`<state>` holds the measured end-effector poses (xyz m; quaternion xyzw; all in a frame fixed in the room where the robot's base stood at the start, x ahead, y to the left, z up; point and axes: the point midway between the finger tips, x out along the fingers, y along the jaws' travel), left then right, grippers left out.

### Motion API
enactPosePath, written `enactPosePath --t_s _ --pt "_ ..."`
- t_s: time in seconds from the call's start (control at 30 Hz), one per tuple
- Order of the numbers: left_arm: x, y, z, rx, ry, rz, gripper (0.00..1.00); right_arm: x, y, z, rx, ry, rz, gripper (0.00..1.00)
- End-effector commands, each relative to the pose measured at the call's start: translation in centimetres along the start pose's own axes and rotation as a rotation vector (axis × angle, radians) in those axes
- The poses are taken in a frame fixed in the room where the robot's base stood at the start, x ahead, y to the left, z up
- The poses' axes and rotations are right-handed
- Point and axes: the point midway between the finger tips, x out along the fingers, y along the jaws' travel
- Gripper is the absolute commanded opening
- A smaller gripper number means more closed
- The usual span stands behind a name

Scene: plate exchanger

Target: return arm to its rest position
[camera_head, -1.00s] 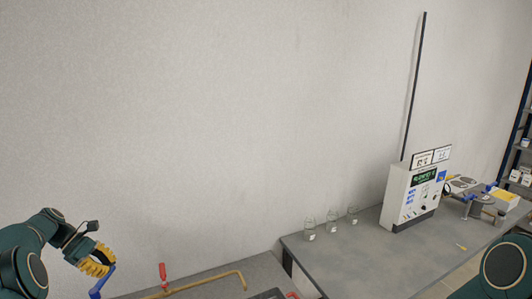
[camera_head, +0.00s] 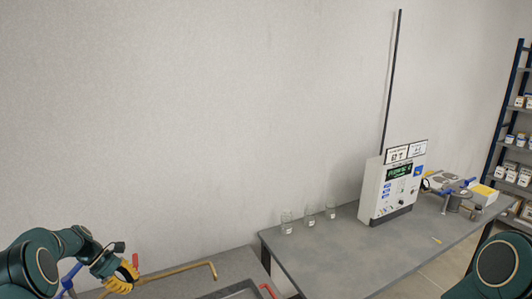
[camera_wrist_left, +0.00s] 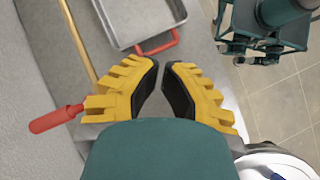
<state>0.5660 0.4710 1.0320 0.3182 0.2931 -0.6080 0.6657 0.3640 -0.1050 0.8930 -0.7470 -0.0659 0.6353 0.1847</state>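My left gripper (camera_head: 124,277) is at the lower left of the head view, with yellow fingers, in front of a brass pipe (camera_head: 180,273). In the left wrist view the two fingers of the left gripper (camera_wrist_left: 161,68) stand apart with their dark pads facing each other and nothing between them. A red handle (camera_head: 135,260) shows just behind the gripper, and also in the left wrist view (camera_wrist_left: 55,118). A blue lever (camera_head: 69,278) is partly hidden by my left arm.
A metal tray with red handles (camera_wrist_left: 140,18) lies beyond my left fingers. A shelf unit (camera_head: 510,150) stands at the right. The air above the left bench is clear.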

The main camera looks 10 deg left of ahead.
Motion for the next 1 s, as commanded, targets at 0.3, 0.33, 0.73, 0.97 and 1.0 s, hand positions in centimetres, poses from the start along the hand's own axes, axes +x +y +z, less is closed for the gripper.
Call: enactPosePath --t_s 0.3,0.33,0.73,0.97,1.0 --pt "18.2 -2.9 2.0 0.339 0.152 -0.088 0.00 2.8 1.0 0.5 -0.001 -0.005 0.004 0.39" --pt "20.0 -3.6 2.5 0.385 0.169 -0.098 0.00 3.1 1.1 0.6 -0.001 -0.005 0.004 0.39" --pt "36.1 -16.9 10.2 1.110 0.314 -0.196 0.00 6.7 2.4 1.3 -0.002 -0.013 0.010 0.39" --pt "38.4 -22.9 13.8 1.405 0.330 -0.185 0.00 7.8 2.7 1.5 -0.004 -0.015 0.011 0.39" --pt "38.5 -23.5 14.1 1.431 0.331 -0.182 0.00 7.9 2.8 1.5 -0.004 -0.015 0.012 0.39"
